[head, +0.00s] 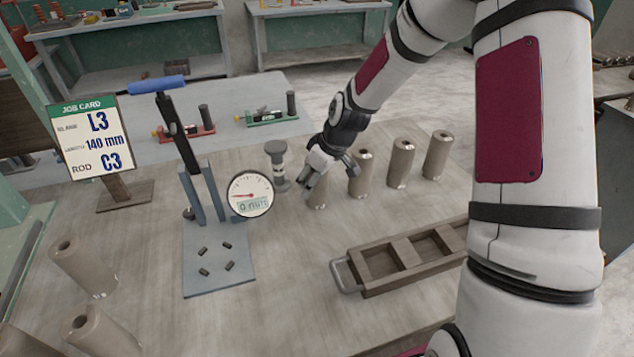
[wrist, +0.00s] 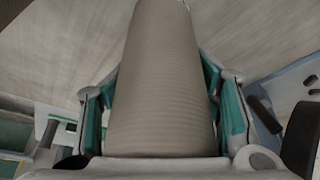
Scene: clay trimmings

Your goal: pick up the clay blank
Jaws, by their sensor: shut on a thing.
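The clay blank (wrist: 163,85) is a beige-brown cylinder with fine ridges. It fills the middle of the wrist view, between the two green-padded fingers of my gripper (wrist: 165,105). In the head view my gripper (head: 328,172) is shut on the blank (head: 317,197), the leftmost in a row of similar cylinders. The gripper covers the upper part of this blank. It looks upright and at table level; I cannot tell whether its base touches the table.
More clay cylinders (head: 361,174) stand to the right of my gripper, and others (head: 82,266) at the front left. A wooden tray (head: 363,279) lies in front. A lever press (head: 218,272) with a dial (head: 250,194), a grey post (head: 277,163) and a job card (head: 90,137) stand left.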

